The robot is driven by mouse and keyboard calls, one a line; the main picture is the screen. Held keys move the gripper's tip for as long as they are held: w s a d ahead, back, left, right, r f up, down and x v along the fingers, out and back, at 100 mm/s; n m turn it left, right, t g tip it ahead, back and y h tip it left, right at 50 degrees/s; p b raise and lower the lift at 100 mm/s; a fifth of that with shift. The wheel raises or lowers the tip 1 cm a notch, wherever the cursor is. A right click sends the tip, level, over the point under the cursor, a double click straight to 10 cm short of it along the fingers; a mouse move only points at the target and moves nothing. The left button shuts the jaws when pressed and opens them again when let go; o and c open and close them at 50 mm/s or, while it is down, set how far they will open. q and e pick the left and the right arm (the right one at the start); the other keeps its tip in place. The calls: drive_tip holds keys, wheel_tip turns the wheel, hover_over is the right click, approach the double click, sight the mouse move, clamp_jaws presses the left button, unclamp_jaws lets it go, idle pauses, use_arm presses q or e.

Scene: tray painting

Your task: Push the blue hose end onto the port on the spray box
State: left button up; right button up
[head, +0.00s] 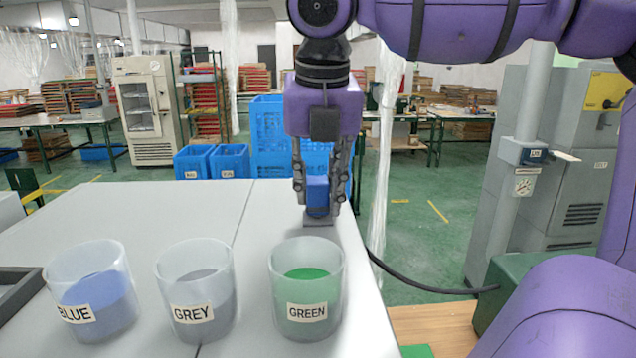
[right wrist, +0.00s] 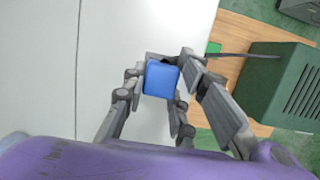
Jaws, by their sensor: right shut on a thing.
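My right gripper (head: 317,205) points straight down over the far right part of the table. It is shut on a blue block-like piece, the blue hose end (head: 317,192), with a finger on either side. A grey base piece shows just under it at table level; I cannot tell whether they touch. In the right wrist view the gripper (right wrist: 160,92) has the blue hose end (right wrist: 162,78) between its fingers. A dark hose (head: 430,287) runs from the table's right edge to a green box (head: 520,285), perhaps the spray box. No port can be made out. My left gripper is out of view.
Clear cups labelled BLUE (head: 95,300), GREY (head: 197,295) and GREEN (head: 306,290) stand along the near side of the white table (head: 150,215). A dark tray edge (head: 18,290) lies at far left. A grey post with a gauge (head: 524,184) stands right. The table's middle is clear.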

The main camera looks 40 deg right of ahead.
drive_tip(key=shift+f, duration=0.35)
idle(0.4)
drive_tip(key=o, duration=1.6)
drive_tip(key=shift+o, duration=0.2)
drive_tip(key=shift+w+d+v, duration=0.15)
drive_tip(key=shift+w+v, duration=0.05)
drive_tip(key=shift+v, duration=0.75)
drive_tip(key=shift+w+d+v, duration=0.1)
drive_tip(key=shift+w+v, duration=0.05)
drive_tip(key=shift+v, duration=0.85)
drive_tip(key=shift+w+d+v, duration=0.15)
drive_tip(key=shift+w+v, duration=0.05)
drive_tip(key=shift+v, duration=0.75)
drive_tip(key=shift+r, duration=0.2)
drive_tip(key=shift+r, duration=0.15)
drive_tip(key=v, duration=1.1)
drive_tip(key=shift+r, duration=0.3)
drive_tip(key=shift+s+a, duration=0.1)
